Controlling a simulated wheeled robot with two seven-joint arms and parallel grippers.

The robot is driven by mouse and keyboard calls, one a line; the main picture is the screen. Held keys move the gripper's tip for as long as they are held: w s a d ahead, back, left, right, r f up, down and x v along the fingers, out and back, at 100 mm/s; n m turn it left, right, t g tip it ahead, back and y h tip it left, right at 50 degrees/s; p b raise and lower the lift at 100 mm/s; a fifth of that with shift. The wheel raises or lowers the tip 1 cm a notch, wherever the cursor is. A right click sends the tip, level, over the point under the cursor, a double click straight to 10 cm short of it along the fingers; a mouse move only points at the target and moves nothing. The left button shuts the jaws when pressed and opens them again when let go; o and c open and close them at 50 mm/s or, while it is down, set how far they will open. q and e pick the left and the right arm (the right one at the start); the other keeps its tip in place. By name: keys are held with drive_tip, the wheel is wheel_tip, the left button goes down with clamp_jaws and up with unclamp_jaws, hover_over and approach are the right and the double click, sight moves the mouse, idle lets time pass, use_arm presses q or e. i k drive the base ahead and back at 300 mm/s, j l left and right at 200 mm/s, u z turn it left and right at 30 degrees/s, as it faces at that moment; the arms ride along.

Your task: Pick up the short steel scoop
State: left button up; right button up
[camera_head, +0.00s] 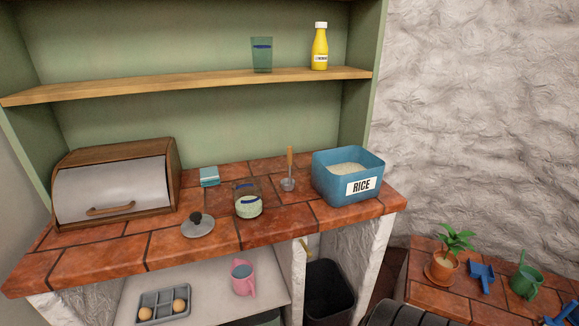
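A scoop with a small steel bowl (288,184) and an upright wooden handle stands on the red-brown tiled counter (215,258), left of the blue rice bin (333,187). Its handle points up, and its bowl appears to rest on the tiles. It is apart from the glass jar (248,207) to its left. No other scoop can be clearly made out. Neither of my grippers is in view.
A round lid with a dark knob (198,228) lies near the counter's front edge. A bread box (115,190) stands at left, a small blue box (209,176) behind. The wooden shelf (190,86) spans above. Tiles around the scoop are mostly clear.

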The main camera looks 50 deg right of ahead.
sight(287, 183)
drive_tip(key=z, duration=1.65)
